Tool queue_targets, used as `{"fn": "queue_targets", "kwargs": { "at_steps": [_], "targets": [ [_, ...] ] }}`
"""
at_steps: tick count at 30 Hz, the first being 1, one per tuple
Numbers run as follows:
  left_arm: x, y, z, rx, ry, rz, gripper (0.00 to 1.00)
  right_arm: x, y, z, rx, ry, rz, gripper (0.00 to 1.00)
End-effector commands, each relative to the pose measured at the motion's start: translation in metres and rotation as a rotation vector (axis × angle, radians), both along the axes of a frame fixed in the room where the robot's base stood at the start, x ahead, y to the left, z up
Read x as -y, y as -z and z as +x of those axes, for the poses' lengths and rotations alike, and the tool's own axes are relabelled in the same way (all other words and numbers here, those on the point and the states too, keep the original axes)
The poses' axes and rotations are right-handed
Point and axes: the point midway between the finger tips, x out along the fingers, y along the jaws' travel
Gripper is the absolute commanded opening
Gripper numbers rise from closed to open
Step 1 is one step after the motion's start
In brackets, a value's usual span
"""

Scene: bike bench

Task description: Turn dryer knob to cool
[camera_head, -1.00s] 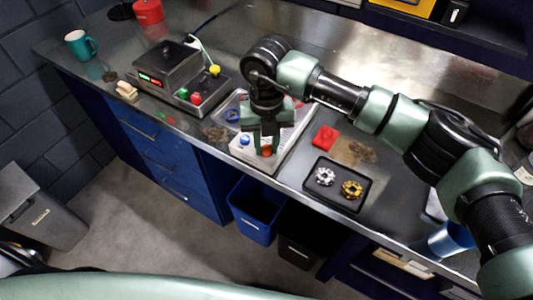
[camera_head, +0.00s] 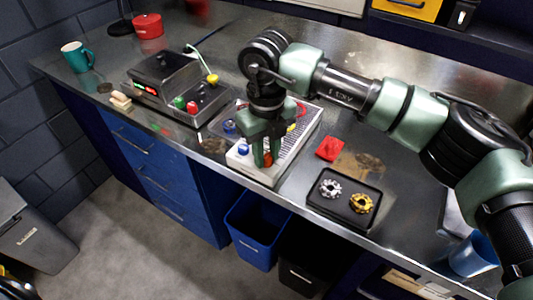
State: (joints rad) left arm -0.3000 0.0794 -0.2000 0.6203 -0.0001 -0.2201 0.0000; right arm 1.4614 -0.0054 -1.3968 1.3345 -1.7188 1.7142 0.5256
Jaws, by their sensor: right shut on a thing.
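The dryer (camera_head: 250,170) is a low, pale unit with a slatted top near the front edge of the bench. A blue knob (camera_head: 243,149) sits at the left of its front. An orange-red dryer knob (camera_head: 267,160) is to the right of it, partly covered by my fingers. My right gripper (camera_head: 263,157) points down over the dryer's front and is shut on the orange-red knob. The knob's setting and any markings are too small or hidden to read.
A black tray (camera_head: 337,221) with a silver and a gold gear-like part lies right of the dryer, near a red block (camera_head: 329,148). A control box (camera_head: 180,89) with coloured buttons stands left. A teal mug (camera_head: 77,56) is at far left.

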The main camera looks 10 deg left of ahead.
Motion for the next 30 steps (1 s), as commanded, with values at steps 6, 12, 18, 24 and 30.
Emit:
{"fn": "queue_targets", "kwargs": {
  "at_steps": [6,12,18,24,30],
  "targets": [
    [0.0,0.0,0.0,0.0,0.0,0.0,0.0,0.0,-0.002,0.001,0.003,0.002,0.003,0.0],
    [0.0,0.0,0.0,0.0,0.0,0.0,0.0,0.0,-0.002,0.001,0.002,0.002,0.002,0.47],
    [0.0,0.0,0.0,0.0,0.0,0.0,0.0,0.0,-0.001,0.0,0.001,0.002,0.001,0.47],
    [0.0,0.004,0.0,0.0,0.0,0.0,0.0,0.0,-0.015,0.002,0.005,0.003,0.002,0.47],
    [0.0,0.012,0.0,0.0,0.0,0.0,0.0,-0.001,-0.049,0.001,0.006,0.002,0.003,0.47]
  ]
}}
